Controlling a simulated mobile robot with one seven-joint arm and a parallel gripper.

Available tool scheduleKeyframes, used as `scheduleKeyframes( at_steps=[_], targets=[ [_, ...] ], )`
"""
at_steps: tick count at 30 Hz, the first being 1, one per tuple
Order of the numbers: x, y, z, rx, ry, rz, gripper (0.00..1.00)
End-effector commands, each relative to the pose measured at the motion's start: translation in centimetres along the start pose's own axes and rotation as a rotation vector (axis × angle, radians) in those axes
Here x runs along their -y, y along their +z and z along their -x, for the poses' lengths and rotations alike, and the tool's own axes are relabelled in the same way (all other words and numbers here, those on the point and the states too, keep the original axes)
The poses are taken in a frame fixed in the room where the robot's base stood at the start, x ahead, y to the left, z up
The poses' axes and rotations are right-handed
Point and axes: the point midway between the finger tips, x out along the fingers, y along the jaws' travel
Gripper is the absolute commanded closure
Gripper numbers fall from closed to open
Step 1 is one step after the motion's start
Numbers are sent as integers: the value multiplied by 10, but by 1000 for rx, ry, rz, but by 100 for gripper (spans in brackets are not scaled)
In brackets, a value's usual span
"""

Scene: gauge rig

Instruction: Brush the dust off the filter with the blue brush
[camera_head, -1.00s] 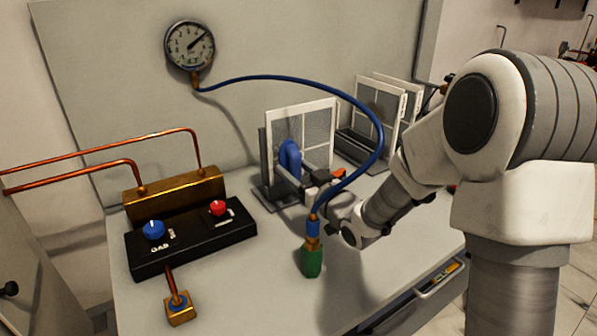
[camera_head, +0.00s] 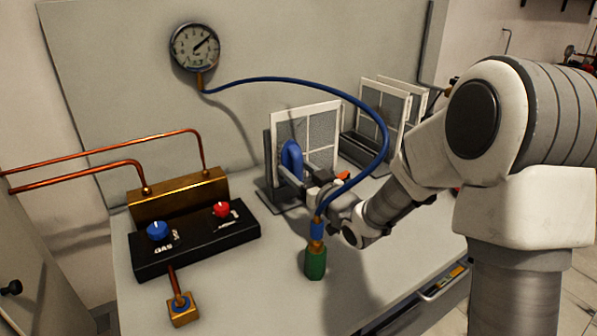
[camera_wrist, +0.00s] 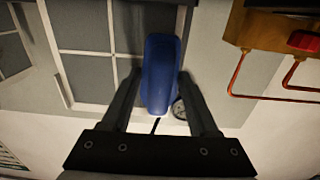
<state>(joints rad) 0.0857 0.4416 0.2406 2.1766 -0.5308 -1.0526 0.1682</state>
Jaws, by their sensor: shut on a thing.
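The filter (camera_head: 318,128) is a white-framed grey mesh panel standing upright in a dark holder (camera_head: 272,195) on the bench. It also shows in the wrist view (camera_wrist: 95,50), behind the brush. The blue brush (camera_head: 291,160) is in my gripper (camera_head: 297,180), upright in front of the left part of the filter. In the wrist view my gripper (camera_wrist: 160,95) is shut on the blue brush (camera_wrist: 162,72), with a finger on each side. The brush's bristle side is hidden, so I cannot tell whether it touches the mesh. I cannot make out dust on the mesh.
A blue hose (camera_head: 345,95) arches from the gauge (camera_head: 195,47) over my gripper to a green-ended fitting (camera_head: 316,262). More framed panels (camera_head: 385,103) stand in a rack at the right. A black valve block (camera_head: 195,240) with blue and red knobs sits at the left.

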Motion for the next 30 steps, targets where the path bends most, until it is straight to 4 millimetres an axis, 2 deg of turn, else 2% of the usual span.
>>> scheduleKeyframes(
  at_steps=[18, 30],
  targets=[
    [-1, -1, -11, -1, 1, 0, 84],
    [-33, 0, -9, -1, 3, -1, 84]
  ],
)
